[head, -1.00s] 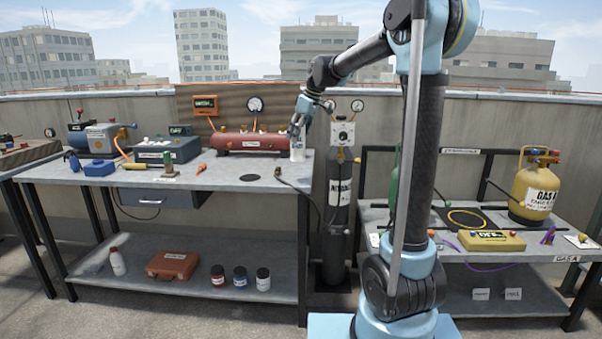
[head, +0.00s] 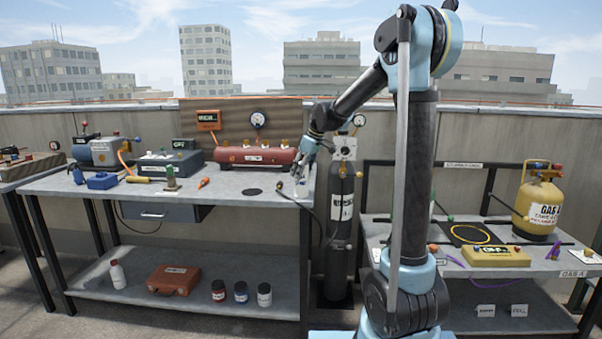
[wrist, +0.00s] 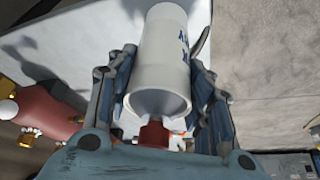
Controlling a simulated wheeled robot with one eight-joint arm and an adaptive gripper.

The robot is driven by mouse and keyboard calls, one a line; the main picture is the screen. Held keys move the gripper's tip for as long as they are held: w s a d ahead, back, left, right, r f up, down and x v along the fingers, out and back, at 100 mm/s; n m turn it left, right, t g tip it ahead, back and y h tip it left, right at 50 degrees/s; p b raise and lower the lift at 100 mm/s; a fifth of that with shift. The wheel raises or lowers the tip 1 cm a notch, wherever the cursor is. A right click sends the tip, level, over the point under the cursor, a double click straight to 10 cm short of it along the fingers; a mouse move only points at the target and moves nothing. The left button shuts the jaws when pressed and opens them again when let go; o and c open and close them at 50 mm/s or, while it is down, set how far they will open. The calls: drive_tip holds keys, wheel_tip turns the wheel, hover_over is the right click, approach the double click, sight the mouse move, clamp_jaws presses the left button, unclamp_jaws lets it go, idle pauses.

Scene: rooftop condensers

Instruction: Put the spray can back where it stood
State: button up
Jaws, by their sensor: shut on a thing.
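The spray can, white with blue lettering and a red nozzle, is between my gripper's fingers in the wrist view (wrist: 160,62). My gripper (wrist: 160,95) is shut on it, with a finger on each side. In the head view, my gripper (head: 301,171) is over the right end of the workbench (head: 215,184). The can is small and partly hidden there, and I cannot tell whether its base touches the top. A dark round mark (head: 252,192) lies on the bench top to the left of my gripper.
A red compressor tank (head: 255,157) stands at the back of the bench. A dark gas cylinder (head: 340,215) with gauges stands just right of the bench, close to my gripper. A cable lies near the bench's right end.

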drive_tip(key=o, duration=1.4)
drive_tip(key=shift+o, duration=0.2)
drive_tip(key=v, duration=1.2)
drive_tip(key=s+d+f+m+h, duration=0.1)
drive_tip(key=s+d+f+m, duration=0.25)
drive_tip(key=s+d, duration=0.45)
drive_tip(key=s+d+f+m+h, duration=0.15)
drive_tip(key=s+d+f, duration=0.3)
drive_tip(key=s, duration=0.75)
drive_tip(key=s+d+f+m, duration=0.3)
drive_tip(key=s+d+f, duration=0.1)
drive_tip(key=s+f, duration=0.5)
drive_tip(key=s+d+f+m+h, duration=0.1)
drive_tip(key=s+d+f+m, duration=0.2)
drive_tip(key=s+f, duration=0.6)
drive_tip(key=shift+s+d+m, duration=0.35)
drive_tip(key=shift+m, duration=0.15)
